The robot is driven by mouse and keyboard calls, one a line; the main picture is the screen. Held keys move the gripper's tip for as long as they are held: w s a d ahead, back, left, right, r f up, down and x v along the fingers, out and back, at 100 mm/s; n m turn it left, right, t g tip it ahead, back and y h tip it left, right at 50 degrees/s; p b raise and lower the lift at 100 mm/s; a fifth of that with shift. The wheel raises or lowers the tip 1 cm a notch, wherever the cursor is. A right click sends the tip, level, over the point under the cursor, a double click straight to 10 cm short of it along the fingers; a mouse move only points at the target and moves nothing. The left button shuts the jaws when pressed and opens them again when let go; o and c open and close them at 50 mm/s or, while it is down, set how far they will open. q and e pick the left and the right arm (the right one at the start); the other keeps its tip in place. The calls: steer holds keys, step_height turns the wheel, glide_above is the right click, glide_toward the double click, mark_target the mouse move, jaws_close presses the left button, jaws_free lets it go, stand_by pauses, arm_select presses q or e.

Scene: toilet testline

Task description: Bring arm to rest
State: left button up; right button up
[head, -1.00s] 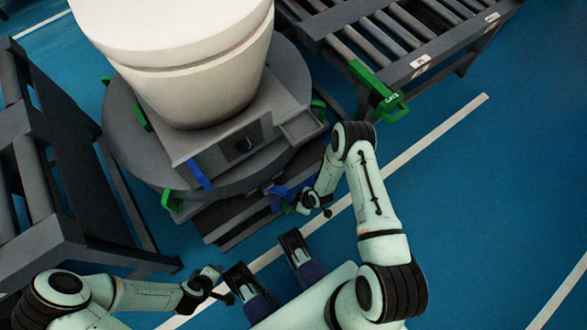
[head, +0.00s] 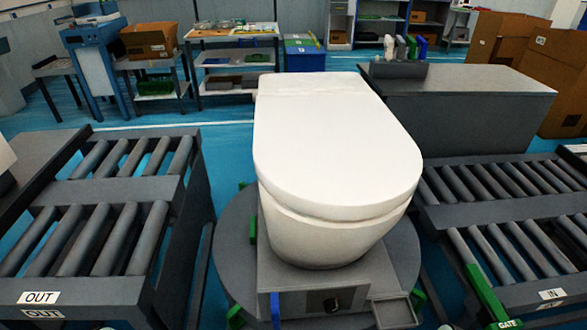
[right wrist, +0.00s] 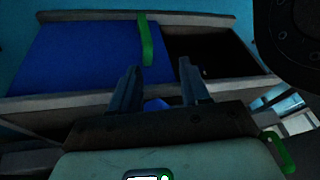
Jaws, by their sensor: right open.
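My right gripper (right wrist: 158,82) shows in the right wrist view, its two dark fingers apart with nothing between them. Beyond the fingers are a blue panel (right wrist: 85,58), an upright green tab (right wrist: 147,40) and a dark opening (right wrist: 215,52). Nothing shows whether they touch. In the head view neither gripper is visible. My left gripper is out of view.
A white toilet (head: 330,150) stands on a grey round turntable (head: 235,245) ahead. Roller conveyors flank it, the OUT one (head: 95,235) left and the IN one (head: 515,245) right. A grey bench (head: 460,105) stands behind right. Shelves and cardboard boxes (head: 150,40) line the back.

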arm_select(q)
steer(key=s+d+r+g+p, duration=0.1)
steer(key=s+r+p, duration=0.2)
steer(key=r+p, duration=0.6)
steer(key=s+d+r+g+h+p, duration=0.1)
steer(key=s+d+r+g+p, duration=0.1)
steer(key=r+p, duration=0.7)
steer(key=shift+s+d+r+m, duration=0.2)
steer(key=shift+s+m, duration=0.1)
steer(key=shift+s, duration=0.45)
arm_select(e)
steer(key=s+a+r+m+g, duration=0.1)
steer(key=s+r, duration=0.3)
steer(key=r, duration=0.5)
steer(key=s+a+r+m+g, duration=0.1)
steer(key=s+a+r+m, duration=0.2)
steer(key=r, duration=0.6)
steer(key=s+a+r+m+g+y, duration=0.1)
steer(key=s+a+r+m+g, duration=0.1)
steer(key=s+r, duration=0.4)
step_height(320, 180, up, 3)
steer(key=shift+s+a+r+m, duration=0.1)
steer(key=shift+s+a+m, duration=0.15)
steer(key=shift+a+m, duration=0.4)
